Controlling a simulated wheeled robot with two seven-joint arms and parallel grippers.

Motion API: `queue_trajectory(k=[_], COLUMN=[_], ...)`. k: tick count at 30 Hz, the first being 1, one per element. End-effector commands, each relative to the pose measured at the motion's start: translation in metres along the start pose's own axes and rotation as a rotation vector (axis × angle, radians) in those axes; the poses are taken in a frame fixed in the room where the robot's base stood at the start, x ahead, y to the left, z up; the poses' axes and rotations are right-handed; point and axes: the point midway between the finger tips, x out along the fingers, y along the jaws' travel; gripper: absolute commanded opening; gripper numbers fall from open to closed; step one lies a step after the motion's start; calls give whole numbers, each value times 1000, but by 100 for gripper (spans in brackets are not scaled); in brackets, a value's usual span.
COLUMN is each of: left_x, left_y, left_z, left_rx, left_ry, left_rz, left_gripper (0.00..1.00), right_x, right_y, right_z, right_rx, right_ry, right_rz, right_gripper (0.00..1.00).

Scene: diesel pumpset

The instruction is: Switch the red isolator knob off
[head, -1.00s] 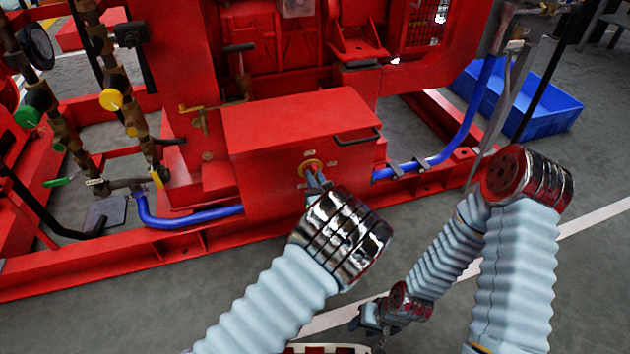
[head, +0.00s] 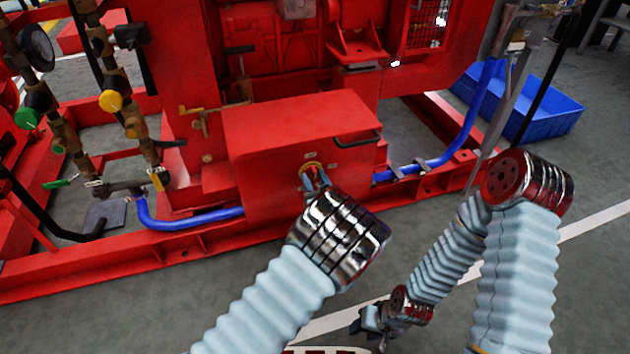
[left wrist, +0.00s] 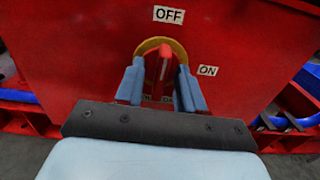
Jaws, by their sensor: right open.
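The red isolator knob (left wrist: 165,66) sits on a yellow round plate (left wrist: 150,46) on the front of a red box (head: 270,180). In the left wrist view its handle stands about upright, pointing to the OFF label (left wrist: 168,14). The ON label (left wrist: 208,71) is to its right. My left gripper (left wrist: 160,82) has its two blue fingers on either side of the knob, with visible gaps, so it looks open. In the head view my left gripper (head: 315,181) is at the knob and partly hides it. My right gripper (head: 368,320) is open, low and away from the box.
A black handle (head: 358,138) juts from the box near its upper right. Blue pipes (head: 190,220) leave the box on both sides. A red base frame (head: 100,262) runs along the floor. A blue crate (head: 540,105) stands at the back right.

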Motion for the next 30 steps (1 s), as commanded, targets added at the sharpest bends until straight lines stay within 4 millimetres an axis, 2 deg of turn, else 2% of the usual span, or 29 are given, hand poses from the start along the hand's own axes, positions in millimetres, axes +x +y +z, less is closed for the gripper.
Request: queue_trajectory(k=[5,8,21,25,30], left_x=[-3,-14,-114,-130,-138], left_y=[0,-1,0,0,0], left_z=[0,1,1,0,0], left_rx=[1,0,2,1,0], left_ry=[1,1,1,1,0], left_rz=[-1,-3,-3,-1,0], left_gripper=[38,38,38,38,38], right_x=[-1,-3,-15,-16,-16], right_y=[0,-1,-6,-6,-6], right_z=[0,0,1,1,1], right_rx=[0,0,-1,-1,-1], right_ry=[0,0,-4,-5,-5], right_rz=[0,0,0,0,0], right_gripper=[43,43,43,43,43])
